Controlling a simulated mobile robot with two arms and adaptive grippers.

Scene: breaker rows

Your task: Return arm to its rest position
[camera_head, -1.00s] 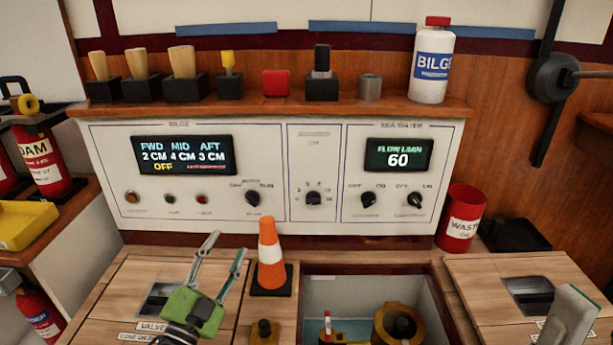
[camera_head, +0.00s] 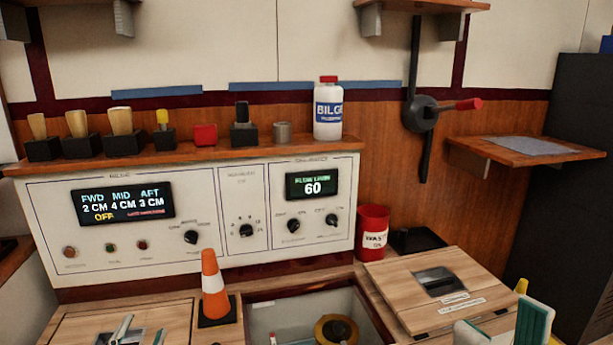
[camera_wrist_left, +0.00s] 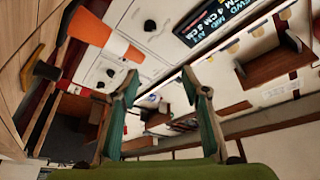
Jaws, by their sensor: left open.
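My left gripper (camera_head: 122,333) shows only its fingertips at the bottom left of the head view, over the wooden hatch cover beside the orange cone. In the left wrist view my left gripper (camera_wrist_left: 162,85) has its two teal-padded fingers apart, with nothing between them. My right gripper (camera_head: 502,328) is at the bottom right edge of the head view, in front of the right hatch cover. Its two fingers stand apart with nothing seen between them. The rest of both arms is out of the head view.
An orange-and-white cone (camera_head: 214,285) stands next to the open hatch (camera_head: 378,325). Behind is the control panel (camera_head: 268,225), with a bilge bottle (camera_head: 328,110) and brushes on its shelf. A red waste can (camera_head: 372,232) and a black tray (camera_head: 416,241) stand right of it.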

